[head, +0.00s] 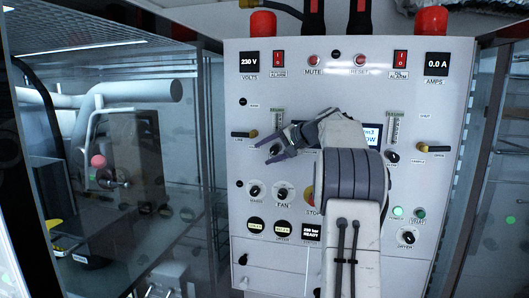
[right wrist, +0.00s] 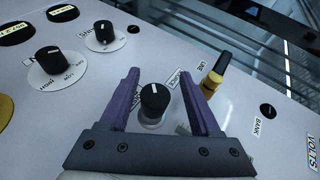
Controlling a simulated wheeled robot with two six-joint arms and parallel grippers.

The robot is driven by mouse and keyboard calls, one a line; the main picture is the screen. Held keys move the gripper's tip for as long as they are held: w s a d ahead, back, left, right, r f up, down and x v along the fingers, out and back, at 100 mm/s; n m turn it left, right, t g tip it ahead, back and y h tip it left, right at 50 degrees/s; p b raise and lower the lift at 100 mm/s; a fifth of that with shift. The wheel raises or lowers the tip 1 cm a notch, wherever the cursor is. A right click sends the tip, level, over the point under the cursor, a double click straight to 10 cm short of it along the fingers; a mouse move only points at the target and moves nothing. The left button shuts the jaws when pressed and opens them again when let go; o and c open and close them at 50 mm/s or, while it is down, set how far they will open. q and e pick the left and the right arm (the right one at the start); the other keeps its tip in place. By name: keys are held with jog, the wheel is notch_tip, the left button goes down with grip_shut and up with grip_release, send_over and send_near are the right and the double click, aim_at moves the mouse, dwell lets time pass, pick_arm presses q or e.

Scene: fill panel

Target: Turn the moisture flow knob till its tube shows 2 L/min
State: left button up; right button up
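My right gripper (head: 264,151) is in front of the panel's left flow tube area. In the right wrist view the right gripper (right wrist: 160,76) is open, with its purple fingers on either side of a black knob (right wrist: 154,97) with a white pointer mark. A gap shows between the knob and each finger. The label beside the knob is partly readable and seems to say moisture. In the head view the knob is hidden by the gripper. The left flow tube (head: 278,117) shows above the gripper; its reading is too small to tell. My left gripper is not in view.
My right arm covers the panel's middle. Glass stands at the left.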

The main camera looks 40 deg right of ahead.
aim_at(278, 148)
jog(key=shift+f, duration=0.15)
jog(key=shift+s+d+r+b, duration=0.2)
jog(key=shift+s+b, duration=0.15)
jog(key=shift+s, duration=0.1)
jog(key=b+v, duration=0.2)
jog(key=v, duration=0.6)
jog(key=shift+s+r+b, duration=0.2)
jog(key=shift+s+b, duration=0.1)
jog(key=shift+b, duration=0.05)
jog(key=shift+s+r, duration=0.25)
jog(key=shift+s, duration=0.1)
jog(key=shift+d, duration=0.1)
